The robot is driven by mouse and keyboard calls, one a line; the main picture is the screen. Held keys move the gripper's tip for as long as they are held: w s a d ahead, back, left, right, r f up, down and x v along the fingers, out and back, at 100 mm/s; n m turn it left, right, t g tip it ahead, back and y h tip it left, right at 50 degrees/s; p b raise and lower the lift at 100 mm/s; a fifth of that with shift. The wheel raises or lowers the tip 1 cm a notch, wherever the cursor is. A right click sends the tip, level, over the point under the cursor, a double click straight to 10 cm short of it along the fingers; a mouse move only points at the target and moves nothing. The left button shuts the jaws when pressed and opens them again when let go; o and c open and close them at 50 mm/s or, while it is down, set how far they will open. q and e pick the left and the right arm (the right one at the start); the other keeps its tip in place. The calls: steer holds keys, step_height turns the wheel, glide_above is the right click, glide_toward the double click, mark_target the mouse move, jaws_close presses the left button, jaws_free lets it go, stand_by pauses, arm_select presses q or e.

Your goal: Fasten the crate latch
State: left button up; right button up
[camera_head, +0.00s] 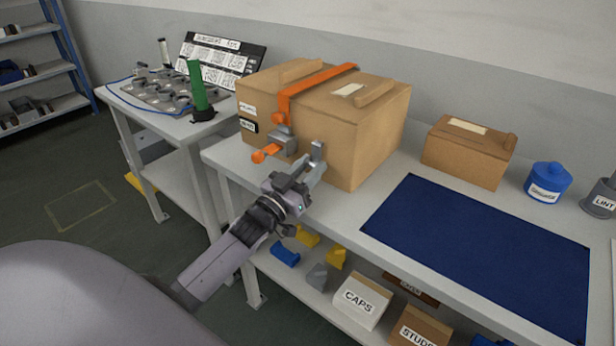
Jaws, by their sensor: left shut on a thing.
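The crate is a brown box (365,135) at the left end of the white workbench, with an orange strap (300,85) over its lid and down its front. The latch (283,141) on its front face has a grey metal body, with an orange knob above. An orange lever (265,153) sticks out toward the left. My left gripper (304,162) is at the latch in front of the crate, shut on part of it. The exact point of contact is small and partly hidden by the fingers. My right gripper is out of view.
A dark blue mat (475,250) covers the bench to the right. A smaller brown box (467,153), a blue jar (547,182) and a grey container (602,198) stand behind it. A side table (150,115) with a green cylinder (198,88) stands left. Boxes and blocks fill the shelf below.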

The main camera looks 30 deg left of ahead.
arm_select(q)
steer(key=o, duration=1.1)
steer(key=shift+c, duration=0.2)
steer(key=shift+v, duration=3.55)
